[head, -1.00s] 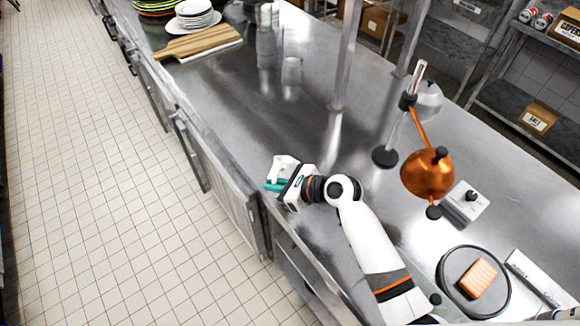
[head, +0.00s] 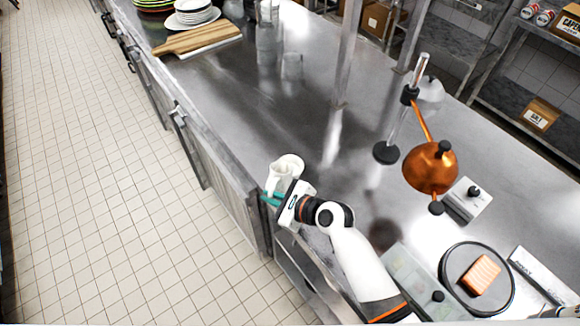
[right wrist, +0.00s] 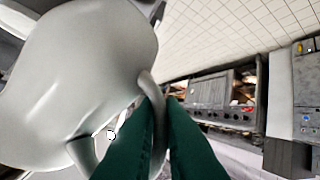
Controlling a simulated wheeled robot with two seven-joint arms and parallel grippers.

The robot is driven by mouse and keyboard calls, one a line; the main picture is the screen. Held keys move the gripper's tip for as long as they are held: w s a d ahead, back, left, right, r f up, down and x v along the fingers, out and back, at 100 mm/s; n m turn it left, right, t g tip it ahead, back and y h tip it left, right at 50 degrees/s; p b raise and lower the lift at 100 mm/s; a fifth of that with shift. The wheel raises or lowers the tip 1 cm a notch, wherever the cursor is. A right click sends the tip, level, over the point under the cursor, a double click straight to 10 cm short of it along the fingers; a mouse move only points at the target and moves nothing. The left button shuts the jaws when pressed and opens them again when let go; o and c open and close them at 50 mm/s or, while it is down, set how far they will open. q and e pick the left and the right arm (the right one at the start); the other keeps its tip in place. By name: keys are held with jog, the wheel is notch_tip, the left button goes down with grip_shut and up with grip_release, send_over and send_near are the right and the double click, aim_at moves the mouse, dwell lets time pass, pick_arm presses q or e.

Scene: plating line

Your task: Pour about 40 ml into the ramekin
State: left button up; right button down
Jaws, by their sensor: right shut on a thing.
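My right gripper (head: 270,198) is shut on the handle of a white jug (head: 287,168) and holds it near the front edge of the steel counter. In the right wrist view the jug (right wrist: 75,75) fills the left side, and its handle (right wrist: 155,95) runs between the dark green fingers (right wrist: 160,140). The jug's rim shows in the head view, but its contents cannot be made out. I cannot make out a ramekin in either view. My left gripper is not in view.
A copper heat lamp (head: 430,168) on a stand is right of the jug. A wooden board (head: 197,40) lies at the back left.

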jog(key=shift+s+a+f+n+t+b, duration=0.25)
jog(key=shift+s+f+n+t+b, duration=0.4)
jog(key=shift+f+b, duration=0.3)
jog(key=shift+s+a+f+n+t+b, duration=0.2)
jog(key=shift+s+f+n+t+b, duration=0.35)
jog(key=shift+f+n+b, duration=0.35)
jog(key=shift+r, duration=0.3)
